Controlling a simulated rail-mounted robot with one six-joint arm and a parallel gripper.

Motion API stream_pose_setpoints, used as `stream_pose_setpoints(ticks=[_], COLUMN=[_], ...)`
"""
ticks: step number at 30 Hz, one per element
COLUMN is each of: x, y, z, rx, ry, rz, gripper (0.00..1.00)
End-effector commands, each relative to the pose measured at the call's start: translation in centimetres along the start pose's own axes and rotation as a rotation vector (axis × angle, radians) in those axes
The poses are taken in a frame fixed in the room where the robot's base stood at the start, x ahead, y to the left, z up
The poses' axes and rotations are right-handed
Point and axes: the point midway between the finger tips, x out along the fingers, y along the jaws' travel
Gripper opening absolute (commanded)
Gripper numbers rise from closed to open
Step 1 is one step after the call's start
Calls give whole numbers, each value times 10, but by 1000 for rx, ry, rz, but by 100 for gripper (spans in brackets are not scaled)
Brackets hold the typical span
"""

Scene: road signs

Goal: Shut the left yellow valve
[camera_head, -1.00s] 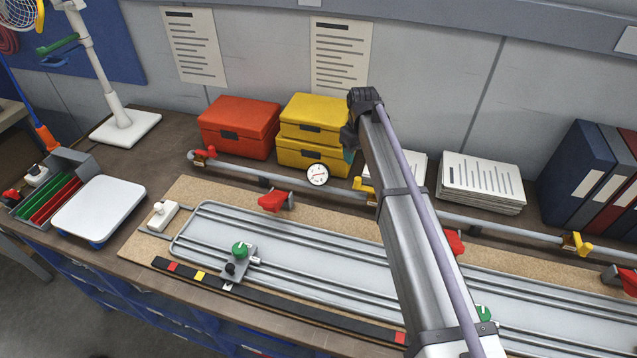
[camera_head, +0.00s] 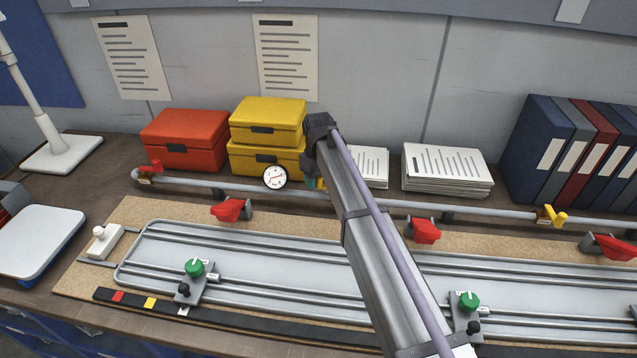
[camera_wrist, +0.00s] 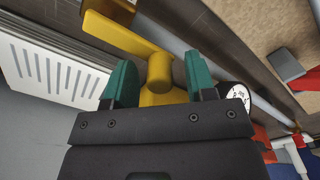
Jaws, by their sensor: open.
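The left yellow valve's handle (camera_wrist: 125,38) fills the upper middle of the wrist view, with its round hub (camera_wrist: 159,72) below it. My gripper (camera_wrist: 158,80) is open, its green fingers on either side of the hub with small gaps. I cannot tell whether they touch it. In the head view my arm hides nearly all of this valve, and only the back of my gripper and a bit of green finger show. Another yellow valve (camera_head: 551,216) stands on the grey pipe (camera_head: 480,212) at the right. The left valve's exact angle to the pipe is unclear.
A gauge (camera_head: 275,177) sits on the pipe left of my gripper. Yellow boxes (camera_head: 266,125) and paper stacks (camera_head: 447,167) stand behind the pipe.

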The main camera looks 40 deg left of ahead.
Motion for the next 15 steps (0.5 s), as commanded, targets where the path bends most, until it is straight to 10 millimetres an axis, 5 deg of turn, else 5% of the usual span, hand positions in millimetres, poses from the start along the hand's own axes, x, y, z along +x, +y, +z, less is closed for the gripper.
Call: stream_pose_setpoints(ticks=[15], x=[0], y=[0], z=[0], rx=[0], ry=[0], rz=[0], gripper=[3])
